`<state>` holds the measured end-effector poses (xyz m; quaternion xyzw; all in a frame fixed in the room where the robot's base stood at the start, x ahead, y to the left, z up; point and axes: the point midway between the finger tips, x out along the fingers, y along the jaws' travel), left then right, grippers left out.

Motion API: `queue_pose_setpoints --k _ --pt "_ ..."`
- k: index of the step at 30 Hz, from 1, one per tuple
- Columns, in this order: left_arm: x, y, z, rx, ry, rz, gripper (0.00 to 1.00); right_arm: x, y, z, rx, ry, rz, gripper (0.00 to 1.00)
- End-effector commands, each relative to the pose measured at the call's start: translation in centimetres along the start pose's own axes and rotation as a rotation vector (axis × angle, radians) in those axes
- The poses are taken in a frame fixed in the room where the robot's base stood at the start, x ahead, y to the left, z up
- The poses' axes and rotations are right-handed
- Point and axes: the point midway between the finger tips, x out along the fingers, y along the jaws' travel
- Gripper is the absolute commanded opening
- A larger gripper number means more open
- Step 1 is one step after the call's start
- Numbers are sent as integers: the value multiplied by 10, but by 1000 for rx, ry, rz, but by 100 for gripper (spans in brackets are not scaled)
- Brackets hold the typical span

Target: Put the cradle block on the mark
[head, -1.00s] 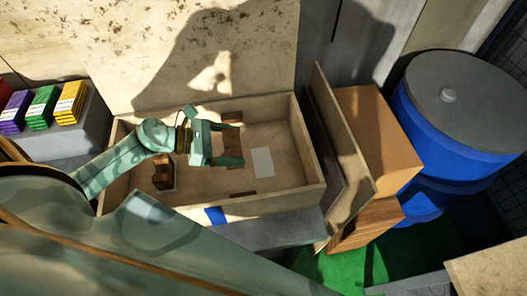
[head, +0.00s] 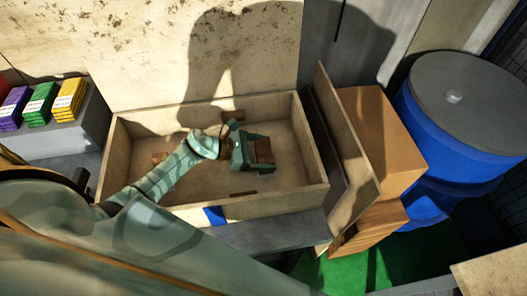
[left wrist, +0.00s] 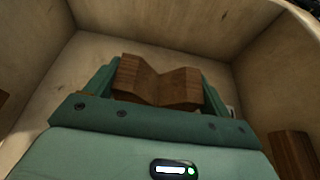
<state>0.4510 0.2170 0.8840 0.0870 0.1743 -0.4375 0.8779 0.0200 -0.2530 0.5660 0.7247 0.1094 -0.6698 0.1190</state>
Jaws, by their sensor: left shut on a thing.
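The cradle block is a brown wooden block with a V-shaped notch in its top (left wrist: 157,82); it also shows in the head view (head: 258,151). My left gripper (head: 256,151) is shut on it, one finger at each end, in the right half of the open wooden box. In the left wrist view, the gripper (left wrist: 160,90) holds the block with the notch facing up. The pale mark on the box floor is hidden in the head view by the gripper and block. Whether the block touches the floor I cannot tell. My right gripper is not in view.
The box (head: 312,150) has raised walls all round. Other brown pieces lie at its back (head: 233,116), front (head: 243,194) and left, partly behind my arm (head: 159,157). A board (head: 340,130) leans outside its right wall, beside cartons (head: 380,135) and a blue drum (head: 450,125).

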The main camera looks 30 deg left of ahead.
Motion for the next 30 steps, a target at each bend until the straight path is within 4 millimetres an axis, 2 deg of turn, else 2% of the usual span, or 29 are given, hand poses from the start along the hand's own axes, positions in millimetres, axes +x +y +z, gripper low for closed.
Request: queue_pose_setpoints --k 5,6,8,17,20,30 --pt "1 0 -4 0 0 0 57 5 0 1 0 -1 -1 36" --pt "1 0 -4 0 0 0 87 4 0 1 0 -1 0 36" --pt "1 0 -3 0 0 0 100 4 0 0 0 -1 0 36" --pt "-1 0 2 -1 -1 1 100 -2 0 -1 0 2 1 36" --pt "-16 1 -1 1 4 2 100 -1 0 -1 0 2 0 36" --pt "-94 0 -1 1 5 0 100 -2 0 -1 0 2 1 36"
